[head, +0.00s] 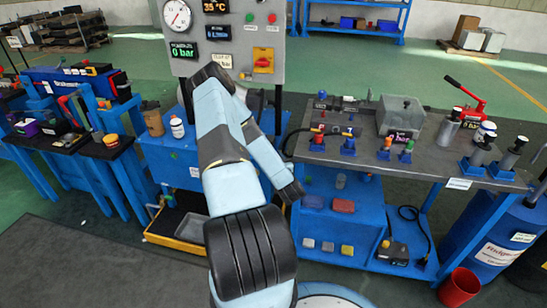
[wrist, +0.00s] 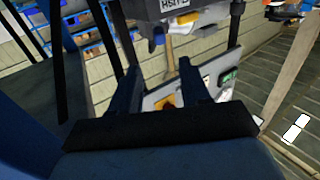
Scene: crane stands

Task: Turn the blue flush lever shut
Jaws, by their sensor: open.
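I cannot make out the blue flush lever in either view. Several small valve-like fittings on blue bases (head: 348,147) stand along the front of the grey bench in the head view, with red, yellow, orange and green tops. My gripper (wrist: 160,70) shows in the wrist view as two dark fingers set apart, with nothing held between them. Beyond the fingers is a tilted grey panel (wrist: 208,72) with a yellow patch and a green patch. In the head view my arm hides part of the blue stand behind it, and I cannot make out the gripper there.
A grey gauge panel (head: 235,45) stands behind my arm. A red bucket (head: 459,287) stands on the floor at right. Blue stands fill the left; the front-left floor is clear.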

